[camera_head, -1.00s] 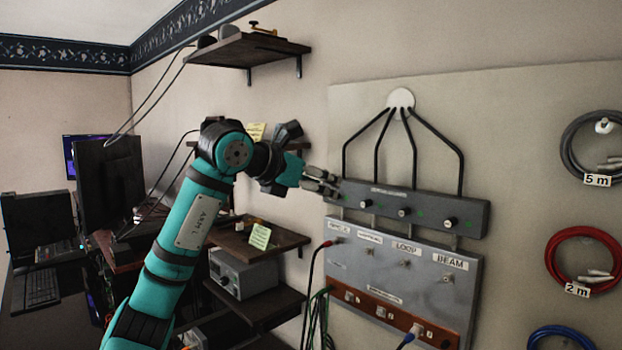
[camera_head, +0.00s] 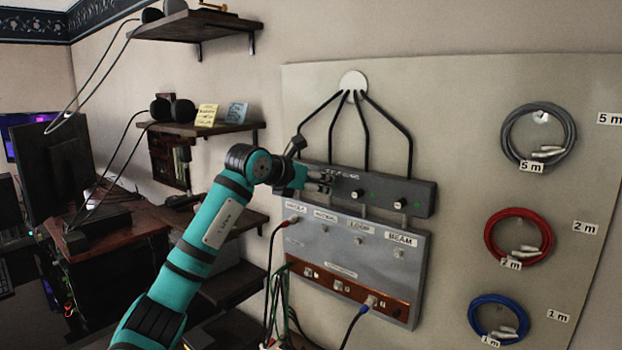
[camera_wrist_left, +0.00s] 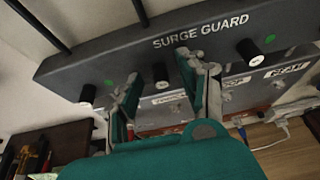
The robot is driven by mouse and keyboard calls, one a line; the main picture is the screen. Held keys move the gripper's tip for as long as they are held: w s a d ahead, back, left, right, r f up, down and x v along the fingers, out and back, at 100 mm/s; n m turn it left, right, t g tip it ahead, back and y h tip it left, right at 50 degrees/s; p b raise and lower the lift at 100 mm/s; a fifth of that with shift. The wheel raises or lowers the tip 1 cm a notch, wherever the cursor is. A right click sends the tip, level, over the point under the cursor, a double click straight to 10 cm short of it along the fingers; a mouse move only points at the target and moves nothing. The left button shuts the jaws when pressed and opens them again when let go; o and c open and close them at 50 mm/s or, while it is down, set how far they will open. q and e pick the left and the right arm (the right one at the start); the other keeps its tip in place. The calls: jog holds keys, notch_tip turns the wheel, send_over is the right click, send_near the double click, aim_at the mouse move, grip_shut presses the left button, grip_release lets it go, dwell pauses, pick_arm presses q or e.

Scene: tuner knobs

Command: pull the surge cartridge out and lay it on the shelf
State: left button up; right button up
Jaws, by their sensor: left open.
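The surge guard box (camera_head: 385,188) is a long dark grey bar on the wall board. Its lettering "SURGE GUARD" shows in the left wrist view (camera_wrist_left: 200,31). Black cylindrical cartridges stick out of its front; two show in the head view, one right of my gripper (camera_head: 357,192). In the left wrist view, one cartridge (camera_wrist_left: 160,75) appears between my open fingers, with others to the left (camera_wrist_left: 88,93) and right (camera_wrist_left: 250,52). My left gripper (camera_head: 328,180) is open in front of the box's left part. Contact cannot be told. My right gripper is out of view.
Dark wooden shelves are on the wall at left: one high (camera_head: 190,28), a middle one (camera_head: 225,129) with notes and black round objects, and lower ones (camera_head: 225,284). Below the box is a grey labelled panel (camera_head: 340,262) with cables. Coiled cables (camera_head: 518,240) hang at right.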

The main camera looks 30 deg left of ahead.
pick_arm(q)
grip_shut()
jog(key=shift+s, duration=0.2)
dwell(0.3)
jog(key=shift+s+a+b, duration=0.1)
jog(key=shift+s+b, duration=0.55)
jog(key=shift+s, duration=0.1)
jog(key=shift+s, duration=0.1)
